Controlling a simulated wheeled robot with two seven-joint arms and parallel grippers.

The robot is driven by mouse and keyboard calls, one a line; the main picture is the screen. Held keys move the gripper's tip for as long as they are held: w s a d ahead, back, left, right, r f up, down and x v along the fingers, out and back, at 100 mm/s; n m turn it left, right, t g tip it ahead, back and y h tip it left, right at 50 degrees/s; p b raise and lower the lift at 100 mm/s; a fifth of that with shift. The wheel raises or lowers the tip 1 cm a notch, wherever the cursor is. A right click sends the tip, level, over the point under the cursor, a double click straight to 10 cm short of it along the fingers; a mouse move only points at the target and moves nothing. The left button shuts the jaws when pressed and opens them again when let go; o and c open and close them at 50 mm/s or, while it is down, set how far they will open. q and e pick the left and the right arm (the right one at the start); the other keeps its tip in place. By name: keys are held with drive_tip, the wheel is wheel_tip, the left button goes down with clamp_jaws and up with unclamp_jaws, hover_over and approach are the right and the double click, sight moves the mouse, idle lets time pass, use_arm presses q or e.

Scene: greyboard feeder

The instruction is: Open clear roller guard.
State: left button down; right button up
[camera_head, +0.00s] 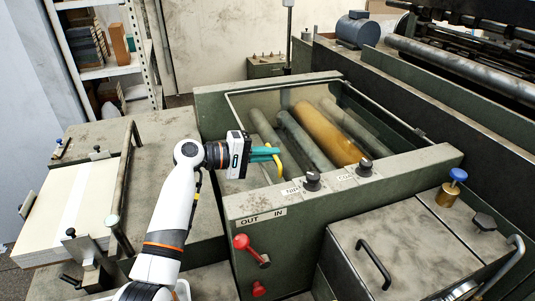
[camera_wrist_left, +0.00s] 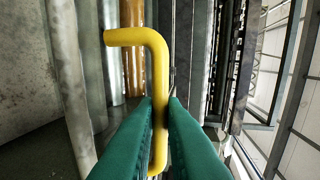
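The clear roller guard (camera_head: 352,101) is a see-through panel with a thin dark frame. It appears to lie down over the roller opening of the green machine. A bent yellow handle (camera_head: 280,167) is at the guard's near left side. It also shows large in the left wrist view (camera_wrist_left: 159,62). My left gripper (camera_head: 275,154) reaches in from the left at the handle. Its green fingers (camera_wrist_left: 161,101) lie on both sides of the handle's straight part and look shut on it. The handle's lower end is partly hidden between the fingers. My right gripper is not in view.
Under the guard are grey rollers (camera_head: 305,140) and a brass-coloured one (camera_head: 330,132). Black knobs (camera_head: 312,181) stand on the front ledge near the handle. A red-knobbed lever (camera_head: 241,242) is by the OUT/IN label. A stack of pale board (camera_head: 62,215) lies at left.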

use_arm(q)
drive_tip(key=w+d+r+p, duration=0.1)
drive_tip(key=d+r+p, duration=0.2)
drive_tip(key=r+p, duration=0.3)
drive_tip(key=w+d+r+p, duration=0.2)
drive_tip(key=d+r+p, duration=0.2)
drive_tip(key=r, duration=0.9)
drive_tip(key=w+d+r+y+p, duration=0.1)
drive_tip(key=d+r+p, duration=0.2)
drive_tip(key=r+p, duration=0.6)
drive_tip(key=shift+w+d+r+g, duration=0.15)
drive_tip(key=shift+d+r+g, duration=0.1)
drive_tip(key=shift+r+g, duration=0.2)
